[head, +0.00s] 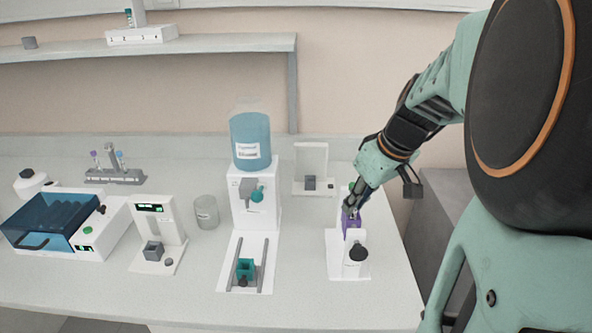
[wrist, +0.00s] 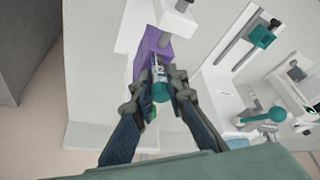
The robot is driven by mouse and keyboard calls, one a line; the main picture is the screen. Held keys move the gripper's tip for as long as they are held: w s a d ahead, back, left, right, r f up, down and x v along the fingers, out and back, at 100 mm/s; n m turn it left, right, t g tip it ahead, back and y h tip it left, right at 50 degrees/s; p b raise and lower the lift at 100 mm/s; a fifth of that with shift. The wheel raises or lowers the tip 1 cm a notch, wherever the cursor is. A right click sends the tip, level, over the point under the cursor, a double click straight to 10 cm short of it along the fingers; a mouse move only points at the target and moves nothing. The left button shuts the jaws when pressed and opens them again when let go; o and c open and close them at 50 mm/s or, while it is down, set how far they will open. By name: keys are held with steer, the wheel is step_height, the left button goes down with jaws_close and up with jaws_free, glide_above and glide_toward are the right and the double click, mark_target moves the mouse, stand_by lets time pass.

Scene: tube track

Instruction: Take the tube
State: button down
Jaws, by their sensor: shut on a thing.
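The tube (wrist: 158,74) is clear with a teal cap and shows between my fingers in the wrist view. My gripper (wrist: 160,82) is shut on it, with one finger on each side near the cap. The tube's lower end is at a purple block (wrist: 151,44); I cannot tell how deep it sits in it. In the head view my gripper (head: 351,206) points down at the purple block (head: 352,222) on a white stand (head: 347,265) at the right of the bench. The tube is mostly hidden by my fingers there.
Left of the stand is a dispenser with a blue bottle (head: 251,139) and a teal holder (head: 245,268) between two rails. A glass beaker (head: 206,211), a small white device (head: 158,232) and a blue-lidded machine (head: 62,222) stand further left. A tube rack (head: 114,176) is behind.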

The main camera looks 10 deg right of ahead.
stand_by(0.3)
step_height(320, 180, up, 10)
steer(key=shift+r, duration=0.1)
stand_by(0.3)
